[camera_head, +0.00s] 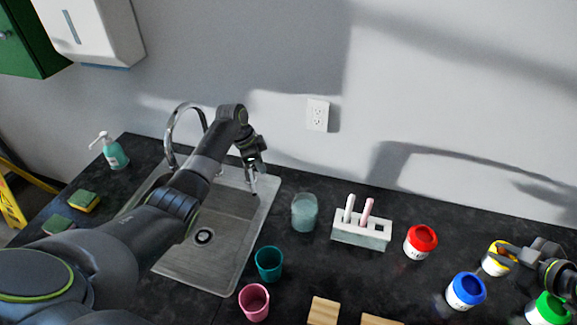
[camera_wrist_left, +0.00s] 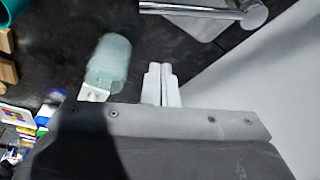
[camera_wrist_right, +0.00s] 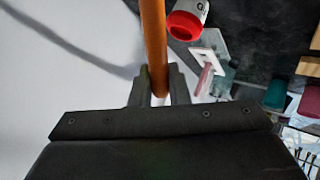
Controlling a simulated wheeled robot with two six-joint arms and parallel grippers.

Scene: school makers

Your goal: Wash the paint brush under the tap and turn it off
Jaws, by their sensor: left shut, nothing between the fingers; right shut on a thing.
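The tap's chrome arch (camera_head: 170,130) stands behind the steel sink (camera_head: 262,215); my left arm covers part of both. My left gripper (camera_head: 253,182) points down over the sink's right side, shut and empty. In the left wrist view its fingers (camera_wrist_left: 156,86) are together, apart from a chrome tap part (camera_wrist_left: 225,11). I cannot tell whether water runs. My right gripper (camera_head: 508,252), at the far right, is shut on the paint brush's orange-brown handle (camera_wrist_right: 153,40), clear in the right wrist view. The bristles are hidden.
A glass jar (camera_head: 304,212), a white holder (camera_head: 345,238) and a red-lidded paint jar (camera_head: 421,241) stand right of the sink. Yellow (camera_head: 494,264), blue (camera_head: 466,291) and green (camera_head: 549,310) paint jars are near my right gripper. Teal (camera_head: 269,264) and pink (camera_head: 254,302) cups stand nearer.

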